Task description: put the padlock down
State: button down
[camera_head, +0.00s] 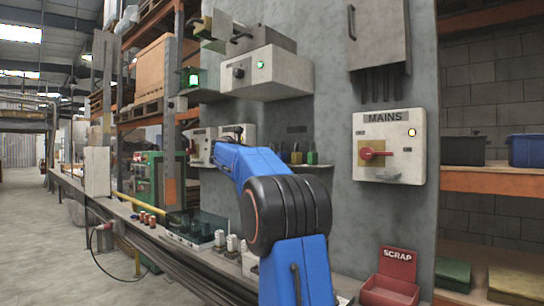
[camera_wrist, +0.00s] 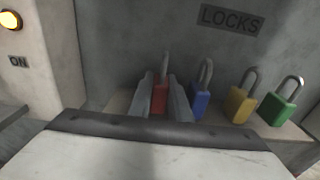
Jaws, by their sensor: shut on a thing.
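In the wrist view my gripper (camera_wrist: 160,82) is shut on a red padlock (camera_wrist: 159,100), with one finger on each side of it. Its shackle points up. The red padlock is at the left end of a row with a blue padlock (camera_wrist: 200,104), a yellow padlock (camera_wrist: 239,105) and a green padlock (camera_wrist: 279,109) on a shelf. I cannot tell whether its base touches the shelf. In the head view my arm hides the gripper and the red padlock; the green padlock (camera_head: 312,158) shows at the right.
A sign reading LOCKS (camera_wrist: 230,19) is on the wall above the padlocks. A panel with an amber lamp (camera_wrist: 10,20) stands at the left of the wrist view. In the head view a MAINS box (camera_head: 390,147) and a red SCRAP bin (camera_head: 392,280) are at the right.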

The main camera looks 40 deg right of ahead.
jog(key=c, duration=1.6)
grip_release()
jog(key=shift+c, duration=0.2)
jog(key=shift+a+r, duration=0.1)
jog(key=shift+a, duration=0.1)
jog(key=s+a, duration=0.1)
jog(key=a, duration=1)
jog(key=shift+a+r, duration=0.3)
jog(key=shift+a, duration=0.05)
